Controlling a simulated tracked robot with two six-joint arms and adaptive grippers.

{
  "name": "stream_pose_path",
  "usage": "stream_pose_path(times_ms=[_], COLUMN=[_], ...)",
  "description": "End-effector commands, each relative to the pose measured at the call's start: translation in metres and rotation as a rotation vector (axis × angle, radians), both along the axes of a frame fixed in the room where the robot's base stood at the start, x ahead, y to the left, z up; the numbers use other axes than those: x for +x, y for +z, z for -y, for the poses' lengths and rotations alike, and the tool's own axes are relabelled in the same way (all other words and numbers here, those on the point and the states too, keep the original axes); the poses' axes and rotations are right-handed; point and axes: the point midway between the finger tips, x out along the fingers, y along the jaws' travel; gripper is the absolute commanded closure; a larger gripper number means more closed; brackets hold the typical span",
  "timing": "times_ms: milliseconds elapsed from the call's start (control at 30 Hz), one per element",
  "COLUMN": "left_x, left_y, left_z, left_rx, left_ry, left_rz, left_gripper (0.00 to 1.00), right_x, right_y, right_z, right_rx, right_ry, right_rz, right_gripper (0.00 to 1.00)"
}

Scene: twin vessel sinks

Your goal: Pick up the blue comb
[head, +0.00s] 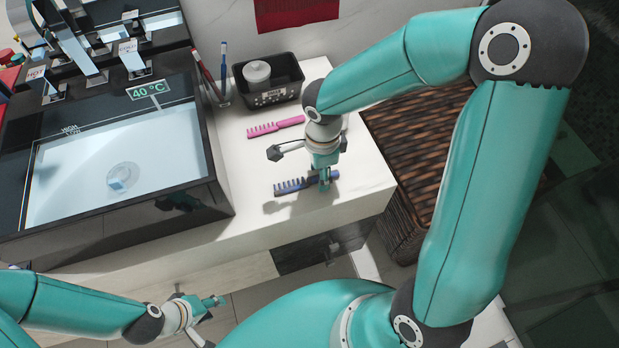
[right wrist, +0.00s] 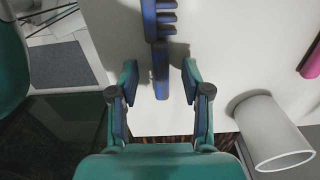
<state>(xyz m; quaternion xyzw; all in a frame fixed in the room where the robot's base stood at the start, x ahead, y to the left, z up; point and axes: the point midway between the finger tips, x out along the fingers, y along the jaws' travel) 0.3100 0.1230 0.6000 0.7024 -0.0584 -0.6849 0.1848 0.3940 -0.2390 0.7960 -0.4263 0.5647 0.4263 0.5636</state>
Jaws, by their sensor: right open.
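The blue comb (head: 292,185) lies flat on the white counter near its front edge. Its teeth point to the back in the head view. My right gripper (head: 322,178) is over the handle end at the right. In the right wrist view the comb (right wrist: 161,75) has its handle between the two spread fingers of my right gripper (right wrist: 160,78), with a gap on each side. That gripper is open and empty. My left gripper (head: 208,318) is low at the bottom of the head view, away from the counter, with its fingers apart and nothing visible between them.
A pink comb (head: 276,127) lies behind the blue one. A black basket (head: 284,92) with a white jar and a toothbrush holder (head: 222,98) stand further back. A black sink (head: 190,215) is left, a wicker hamper (head: 412,140) right. A pale cylinder (right wrist: 270,135) shows beside my right gripper.

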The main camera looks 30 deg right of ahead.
Motion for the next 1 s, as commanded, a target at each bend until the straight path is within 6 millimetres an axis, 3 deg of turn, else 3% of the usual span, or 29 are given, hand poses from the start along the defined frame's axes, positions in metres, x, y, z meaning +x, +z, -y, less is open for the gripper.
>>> stream_pose_path(times_ms=[300, 600, 1000], left_x=[0.0, 0.0, 0.0], left_y=[-0.0003, -0.0003, 0.0001], left_z=[0.0, 0.0, 0.0], left_rx=[0.0, 0.0, 0.0], left_ry=[0.0, 0.0, 0.0], left_rz=[0.0, 0.0, 0.0], left_gripper=[0.6, 0.6, 0.6], right_x=[-0.0003, -0.0003, 0.0002], right_y=[-0.008, -0.0077, -0.0045], right_z=[0.0001, 0.0001, 0.0003], right_rx=[0.001, 0.001, 0.0], right_ry=[-0.001, -0.001, -0.001], right_rz=[0.0, 0.0, 0.002], right_gripper=[0.52, 1.0, 1.0])
